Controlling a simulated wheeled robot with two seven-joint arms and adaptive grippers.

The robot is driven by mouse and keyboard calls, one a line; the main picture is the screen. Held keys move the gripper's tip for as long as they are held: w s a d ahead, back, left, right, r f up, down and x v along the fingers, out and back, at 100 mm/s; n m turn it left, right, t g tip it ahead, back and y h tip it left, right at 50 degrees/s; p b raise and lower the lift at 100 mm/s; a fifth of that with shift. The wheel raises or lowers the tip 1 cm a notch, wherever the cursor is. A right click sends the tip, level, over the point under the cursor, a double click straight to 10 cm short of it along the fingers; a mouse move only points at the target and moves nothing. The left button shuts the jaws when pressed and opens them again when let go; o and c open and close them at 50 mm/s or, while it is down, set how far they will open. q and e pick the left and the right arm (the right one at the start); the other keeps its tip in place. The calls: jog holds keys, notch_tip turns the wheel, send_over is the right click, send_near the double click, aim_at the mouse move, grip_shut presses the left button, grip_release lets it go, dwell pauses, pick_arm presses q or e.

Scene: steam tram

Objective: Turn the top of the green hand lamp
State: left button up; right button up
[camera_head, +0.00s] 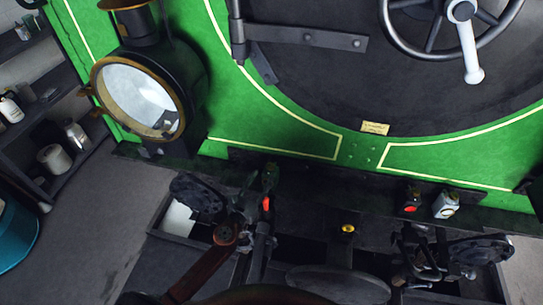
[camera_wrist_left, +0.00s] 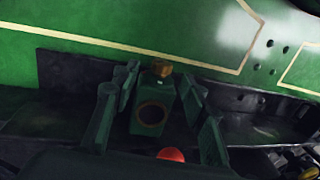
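The green hand lamp (camera_wrist_left: 151,116) stands upright on the dark ledge of the tram front, with a dark round lens and a small brown-gold top (camera_wrist_left: 161,68). It also shows in the head view (camera_head: 270,173), small and partly hidden by my gripper. My left gripper (camera_wrist_left: 160,92) is at the lamp, its fingers parted on both sides of the body. A narrow gap shows on the lamp's right; I cannot tell whether the left finger touches. In the head view, the left gripper (camera_head: 267,187) is dark against the ledge.
A red-lensed lamp (camera_head: 411,201) and a white lamp (camera_head: 446,205) stand farther right on the ledge. A large headlamp (camera_head: 142,98) is at upper left. A white-handled wheel (camera_head: 458,12) is at upper right. Shelves (camera_head: 62,120) stand at far left, beside open floor.

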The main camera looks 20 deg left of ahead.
aim_at(269, 168)
pick_arm(q)
jog(key=w, duration=0.5)
jog(key=w+d, duration=0.1)
jog(key=w, duration=0.1)
jog(key=shift+w+r, duration=0.1)
jog(key=shift+w, duration=0.2)
jog(key=shift+a, duration=0.1)
jog(key=shift+c, duration=0.3)
grip_shut()
